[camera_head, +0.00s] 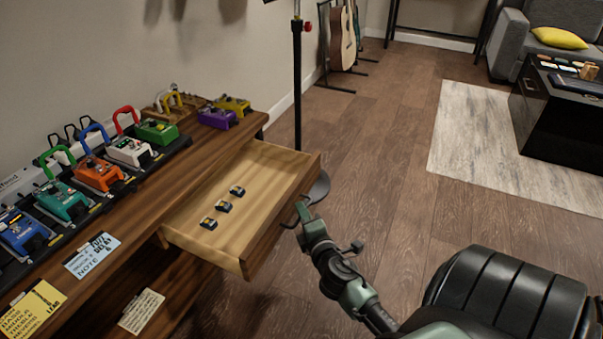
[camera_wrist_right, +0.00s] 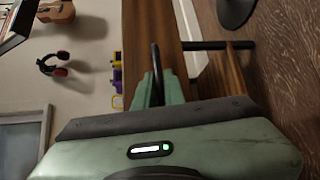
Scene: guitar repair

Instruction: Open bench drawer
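The bench drawer (camera_head: 240,256) is pulled out from the wooden bench (camera_head: 118,240), and its inside shows. Several small dark items with light tops lie in it, among them one in the middle (camera_head: 223,206). My right gripper (camera_head: 303,212) is at the drawer front, on the dark drawer handle (camera_head: 291,223). In the right wrist view the green fingers (camera_wrist_right: 158,91) stand on both sides of the dark handle bar (camera_wrist_right: 156,66) and appear closed on it. My left gripper is in neither view.
Several coloured pedals (camera_head: 98,174) stand on the bench top, with note cards (camera_head: 91,255) in front. A thin black stand (camera_head: 297,80) rises just behind the drawer. The wood floor (camera_head: 385,150) to the right is clear up to the rug (camera_head: 500,150).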

